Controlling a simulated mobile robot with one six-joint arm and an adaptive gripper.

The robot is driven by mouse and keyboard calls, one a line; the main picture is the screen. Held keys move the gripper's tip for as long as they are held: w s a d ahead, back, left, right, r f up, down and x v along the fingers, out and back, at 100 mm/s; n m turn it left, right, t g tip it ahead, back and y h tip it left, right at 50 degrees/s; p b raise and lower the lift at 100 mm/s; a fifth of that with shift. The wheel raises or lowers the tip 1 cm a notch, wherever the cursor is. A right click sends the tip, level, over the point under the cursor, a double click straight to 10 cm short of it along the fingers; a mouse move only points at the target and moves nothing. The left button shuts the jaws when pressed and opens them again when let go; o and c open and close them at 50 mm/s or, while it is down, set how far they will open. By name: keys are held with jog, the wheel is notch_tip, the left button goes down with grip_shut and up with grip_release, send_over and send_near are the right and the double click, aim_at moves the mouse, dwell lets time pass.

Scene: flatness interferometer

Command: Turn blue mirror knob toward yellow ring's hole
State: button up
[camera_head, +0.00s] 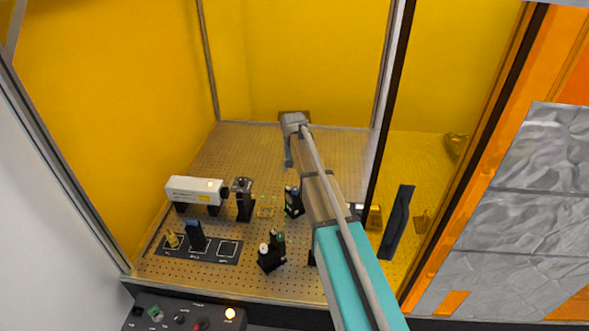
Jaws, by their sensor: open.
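I cannot make out a blue mirror knob or a yellow ring for certain at this size. Small dark optic mounts stand on the perforated board (190,272). One mount (270,258) at the front middle has a pale knob and a green spot. Another mount (292,203) with green spots stands just left of my arm. A small yellowish piece (266,207) stands left of that mount. My arm reaches in from the lower right over the board and bends down near its back. My gripper's fingers do not show. My arm covers part of the board's middle.
A black plate (229,250) with outlined slots holds a few parts at front left. A control box (186,312) stands in front. Yellow panels and frame posts enclose the board. Its back left is clear.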

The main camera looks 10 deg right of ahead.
jog(key=shift+r+p, duration=1.55)
jog(key=shift+r, duration=0.35)
